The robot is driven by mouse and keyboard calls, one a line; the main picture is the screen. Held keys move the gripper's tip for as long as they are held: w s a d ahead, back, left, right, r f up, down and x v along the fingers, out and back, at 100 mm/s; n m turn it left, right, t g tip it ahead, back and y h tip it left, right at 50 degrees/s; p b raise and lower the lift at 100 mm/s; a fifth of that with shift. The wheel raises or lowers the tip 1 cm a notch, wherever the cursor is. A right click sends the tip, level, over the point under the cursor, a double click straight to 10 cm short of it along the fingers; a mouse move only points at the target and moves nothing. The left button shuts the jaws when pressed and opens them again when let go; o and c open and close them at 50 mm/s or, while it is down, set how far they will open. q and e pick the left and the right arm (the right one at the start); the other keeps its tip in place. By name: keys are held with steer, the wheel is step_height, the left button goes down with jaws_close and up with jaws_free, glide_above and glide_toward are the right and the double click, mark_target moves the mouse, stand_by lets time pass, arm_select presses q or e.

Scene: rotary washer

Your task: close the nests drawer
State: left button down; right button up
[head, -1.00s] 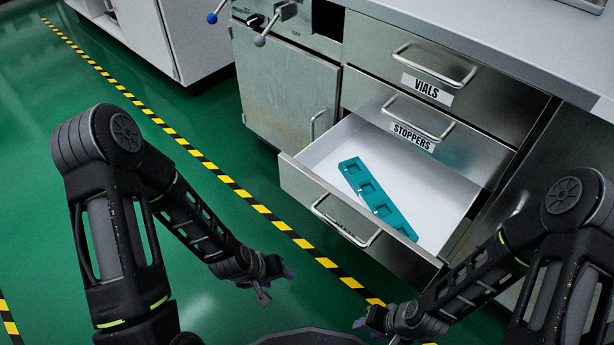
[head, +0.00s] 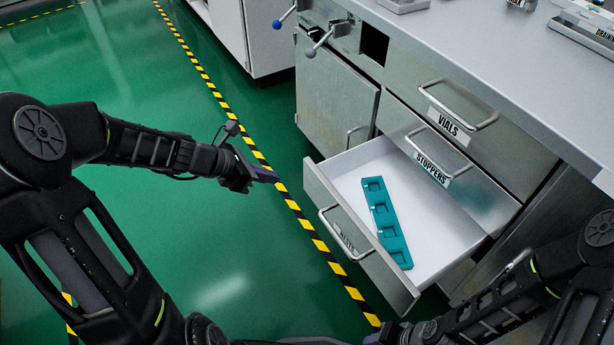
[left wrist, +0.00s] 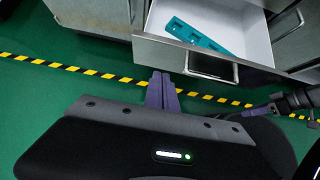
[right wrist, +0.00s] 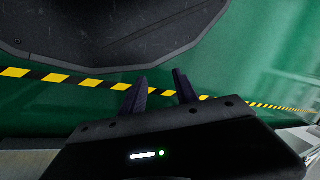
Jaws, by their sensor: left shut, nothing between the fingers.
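The nests drawer (head: 345,228) is the lowest of the drawers and is pulled out, with a white inside and a bar handle (head: 343,236) on its front. A teal nest strip (head: 386,222) with several square pockets lies in it. The drawer also shows in the left wrist view (left wrist: 180,50). My left gripper (head: 268,176) is shut and empty, in front of the drawer's left corner and apart from it. Its closed fingers show in the left wrist view (left wrist: 162,88). My right gripper (right wrist: 160,88) is open and empty in the right wrist view; in the head view it is at the bottom edge, mostly cut off.
The vials drawer (head: 480,100) and stoppers drawer (head: 465,190) above are shut. The counter (head: 500,50) overhangs them. A cabinet door (head: 335,100) stands left of the drawers. Green floor with yellow-black tape (head: 320,245) is clear in front.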

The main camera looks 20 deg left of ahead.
mark_target(318, 179)
arm_select(q)
steer(key=shift+f, duration=0.1)
steer(key=b+x, duration=0.1)
steer(key=x, duration=0.3)
steer(key=r+b+x, duration=0.1)
steer(key=x, duration=0.3)
steer(key=w+d+b+x, duration=0.1)
steer(key=x, duration=0.2)
steer(key=shift+w+d, duration=0.2)
steer(key=shift+w, duration=0.1)
steer(key=shift+w+d, duration=0.35)
steer(key=shift+w, duration=0.15)
steer(key=shift+w+d, duration=0.1)
